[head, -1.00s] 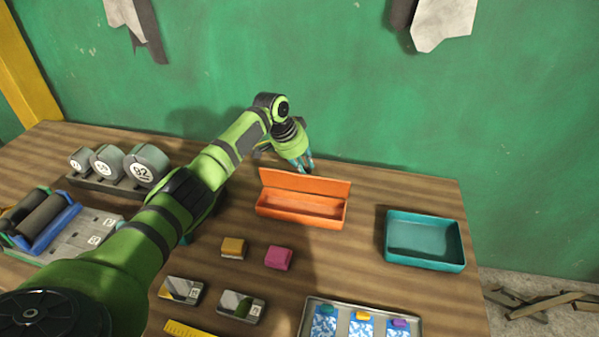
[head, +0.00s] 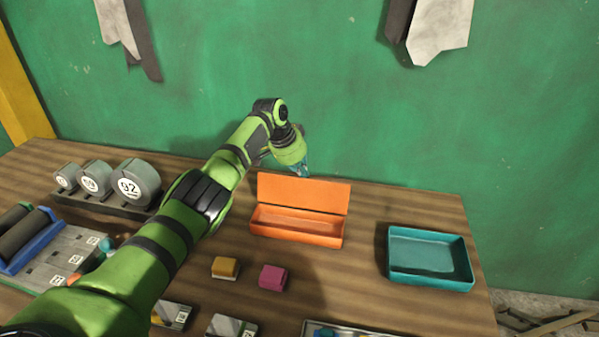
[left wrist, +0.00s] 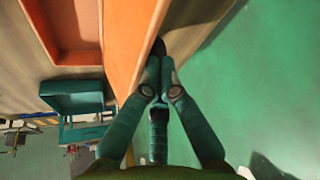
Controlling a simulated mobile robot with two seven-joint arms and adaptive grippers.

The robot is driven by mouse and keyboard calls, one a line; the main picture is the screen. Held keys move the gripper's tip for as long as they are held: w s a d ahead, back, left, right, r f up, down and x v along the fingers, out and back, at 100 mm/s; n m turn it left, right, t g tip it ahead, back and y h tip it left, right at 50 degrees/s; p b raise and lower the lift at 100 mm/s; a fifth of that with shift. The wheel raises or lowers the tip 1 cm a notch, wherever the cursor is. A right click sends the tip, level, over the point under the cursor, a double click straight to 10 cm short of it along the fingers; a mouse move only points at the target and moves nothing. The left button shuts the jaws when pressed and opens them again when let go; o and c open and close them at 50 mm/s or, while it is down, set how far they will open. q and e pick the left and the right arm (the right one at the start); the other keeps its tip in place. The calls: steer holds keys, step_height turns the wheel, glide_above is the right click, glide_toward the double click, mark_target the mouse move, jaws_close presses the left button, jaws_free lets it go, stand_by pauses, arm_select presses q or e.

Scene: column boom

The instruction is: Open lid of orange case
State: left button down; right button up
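The orange case (head: 297,240) stands on the wooden table with its lid (head: 303,195) raised and its empty-looking inside showing. The lid stands up along the case's far side. In the left wrist view the case (left wrist: 75,57) is at upper left and the lid (left wrist: 133,45) runs down the middle. My left gripper (head: 304,172) is at the lid's far side, by its top edge, fingers pointing down. In the left wrist view its fingertips (left wrist: 158,52) are together, close against the lid's back; whether they touch it I cannot tell. My right gripper is not in view.
A teal tray (head: 429,280) stands right of the case. A yellow block (head: 225,267) and a magenta block (head: 273,277) lie in front. Numbered round weights (head: 137,184) stand at left. The green wall (head: 380,130) is close behind the table.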

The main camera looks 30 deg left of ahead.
arm_select(q)
steer(key=shift+s+d+f, duration=0.15)
steer(key=shift+f, duration=0.4)
steer(key=shift+s+d+f, duration=0.1)
steer(key=shift+s+f, duration=0.05)
steer(key=shift+f, duration=0.35)
steer(key=c, duration=0.9)
jaws_free()
steer(key=shift+w+f, duration=0.1)
steer(key=shift+c, duration=0.2)
steer(key=shift+w+f, duration=0.6)
steer(key=shift+w, duration=0.15)
steer(key=shift+s+a+r, duration=0.1)
steer(key=shift+s+r, duration=0.1)
steer(key=shift+r, duration=0.05)
steer(key=shift+a, duration=0.1)
steer(key=shift+w+r, duration=0.1)
steer(key=shift+a+r, duration=0.1)
steer(key=shift+r, duration=0.3)
steer(key=v, duration=1.1)
steer(key=shift+r, duration=0.15)
